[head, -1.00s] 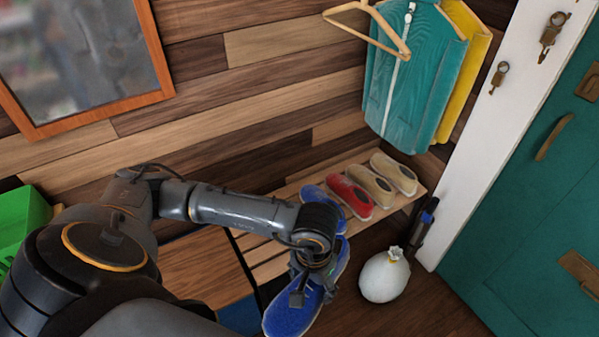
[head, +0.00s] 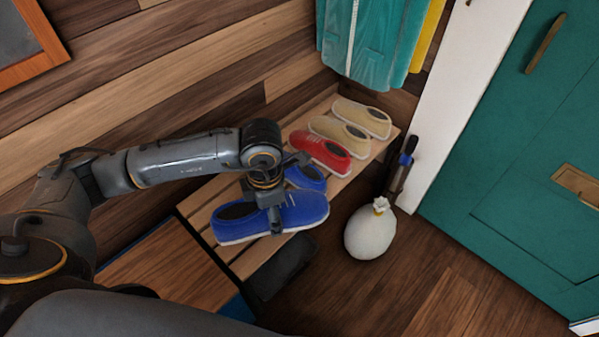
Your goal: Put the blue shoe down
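A blue shoe (head: 300,212) with a pale sole is at my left gripper (head: 268,215), over the near part of a slatted wooden rack (head: 245,262). The gripper's fingers are at the shoe's side and opening, and they look shut on it. The shoe lies level, toe to the right. I cannot tell whether its sole touches the slats. A second blue shoe (head: 307,177) sits on the rack just behind, partly hidden by the gripper and the held shoe. My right gripper is not in view.
A red shoe (head: 320,152) and two beige shoes (head: 340,133) stand farther along the rack. A white tied sack (head: 370,232) stands on the floor to the right. A dark object (head: 280,268) lies below the rack's edge. A wooden surface (head: 165,270) is at the near left.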

